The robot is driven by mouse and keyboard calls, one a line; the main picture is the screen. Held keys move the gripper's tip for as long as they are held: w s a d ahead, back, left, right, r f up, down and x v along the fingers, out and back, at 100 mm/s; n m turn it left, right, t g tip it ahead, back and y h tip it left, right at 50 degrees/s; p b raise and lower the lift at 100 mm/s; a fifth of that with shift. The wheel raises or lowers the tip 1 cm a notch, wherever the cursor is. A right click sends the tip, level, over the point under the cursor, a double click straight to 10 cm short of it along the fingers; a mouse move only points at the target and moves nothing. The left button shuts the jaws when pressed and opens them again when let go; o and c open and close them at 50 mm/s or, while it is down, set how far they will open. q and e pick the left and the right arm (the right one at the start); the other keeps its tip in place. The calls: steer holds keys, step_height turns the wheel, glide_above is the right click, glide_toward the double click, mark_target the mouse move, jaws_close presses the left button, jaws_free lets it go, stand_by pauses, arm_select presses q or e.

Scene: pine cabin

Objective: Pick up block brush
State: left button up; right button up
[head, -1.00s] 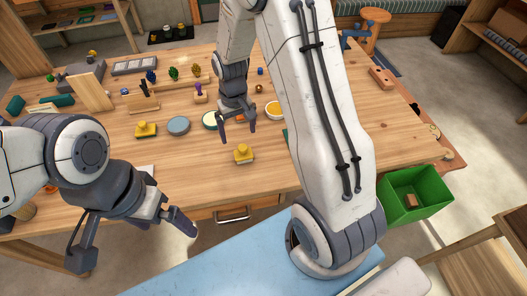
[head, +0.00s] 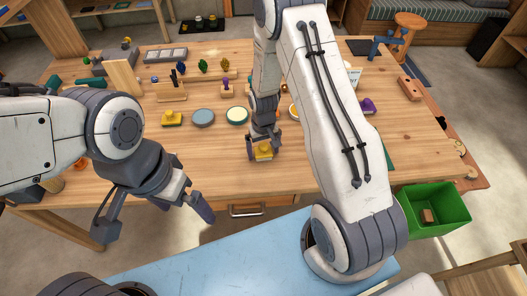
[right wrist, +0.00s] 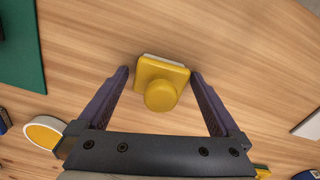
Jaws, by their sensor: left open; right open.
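The block brush, a yellow block with a round knob on top and a pale edge below, sits on the wooden table in the head view (head: 263,153). It also shows in the right wrist view (right wrist: 160,84). My right gripper (head: 264,144) is open above it, with one finger on each side in the right wrist view (right wrist: 160,74). Small gaps show between the fingers and the block. My left gripper (head: 154,225) is open and empty in front of the table edge. A similar yellow block (head: 172,119) sits further left on the table.
A green bin (head: 440,212) stands right of the table. The wooden table (head: 215,165) is bare left of my right gripper.

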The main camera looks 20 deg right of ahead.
mark_target(263, 144)
steer(key=c, duration=1.2)
steer(key=shift+r, duration=0.1)
steer(key=shift+c, duration=0.2)
steer(key=shift+w+r, duration=0.1)
steer(key=shift+r, duration=0.4)
step_height(263, 144, up, 2)
steer(key=shift+r+b, duration=0.25)
steer(key=shift+b, duration=0.2)
steer(key=s+d+r+b, duration=0.1)
steer(key=s+d+r, duration=0.6)
steer(key=s+d, duration=0.1)
steer(key=shift+s+r+b, duration=0.2)
steer(key=shift+s+b, duration=0.15)
steer(key=shift+b, duration=0.05)
